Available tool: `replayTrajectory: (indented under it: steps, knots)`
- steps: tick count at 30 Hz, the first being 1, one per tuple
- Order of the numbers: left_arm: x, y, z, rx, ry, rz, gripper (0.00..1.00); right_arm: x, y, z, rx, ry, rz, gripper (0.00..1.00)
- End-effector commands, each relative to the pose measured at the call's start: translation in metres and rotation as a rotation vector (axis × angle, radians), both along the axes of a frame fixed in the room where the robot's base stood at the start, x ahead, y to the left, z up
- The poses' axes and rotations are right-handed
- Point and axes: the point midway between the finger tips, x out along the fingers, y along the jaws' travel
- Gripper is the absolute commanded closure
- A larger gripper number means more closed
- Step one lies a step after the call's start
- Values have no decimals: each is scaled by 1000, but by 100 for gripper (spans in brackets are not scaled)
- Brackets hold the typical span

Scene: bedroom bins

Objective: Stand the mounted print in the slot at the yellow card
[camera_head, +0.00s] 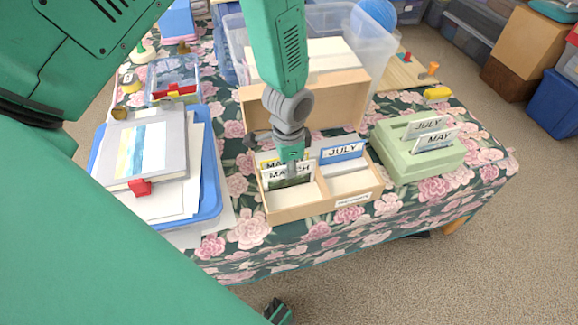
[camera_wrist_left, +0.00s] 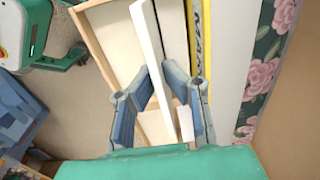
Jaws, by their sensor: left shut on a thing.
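My left gripper (camera_head: 291,158) reaches down into the left compartment of the open wooden card box (camera_head: 300,210). It is shut on the mounted print (camera_head: 290,182), a dark picture on a thick white board. In the left wrist view the board (camera_wrist_left: 150,45) stands edge-on between the fingers (camera_wrist_left: 160,105). The yellow card (camera_head: 266,163) is behind it, partly hidden by the gripper and a white MARCH card (camera_head: 275,174). The yellow card (camera_wrist_left: 200,45) also shows as a strip beside the board. Whether the print's bottom touches the box floor is hidden. My right gripper (camera_head: 278,312) barely shows at the bottom edge.
A blue JULY card (camera_head: 342,151) stands in the right compartment. A green card box (camera_head: 400,165) is to the right. A blue tray (camera_head: 210,190) with papers and a grey book (camera_head: 145,150) lies left. A clear tub (camera_head: 355,35) stands behind the raised lid.

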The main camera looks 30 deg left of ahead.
Motion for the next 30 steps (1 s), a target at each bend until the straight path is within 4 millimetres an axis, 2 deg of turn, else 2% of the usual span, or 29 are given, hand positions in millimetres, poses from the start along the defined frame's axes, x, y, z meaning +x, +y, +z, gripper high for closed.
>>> replayTrajectory:
  steps: [20,21,22,23,30]
  knots:
    - [0,0,-17,0,-1,0,100,0,0,-9,0,0,0,60]
    - [0,0,-17,0,-1,0,83,0,0,-8,0,0,0,60]
    - [0,0,-17,0,-1,0,73,0,0,-8,0,0,0,60]
    - [0,0,-17,0,-1,0,69,0,0,-8,0,0,0,60]
    - [0,0,-17,0,0,0,69,0,0,-8,0,0,0,60]
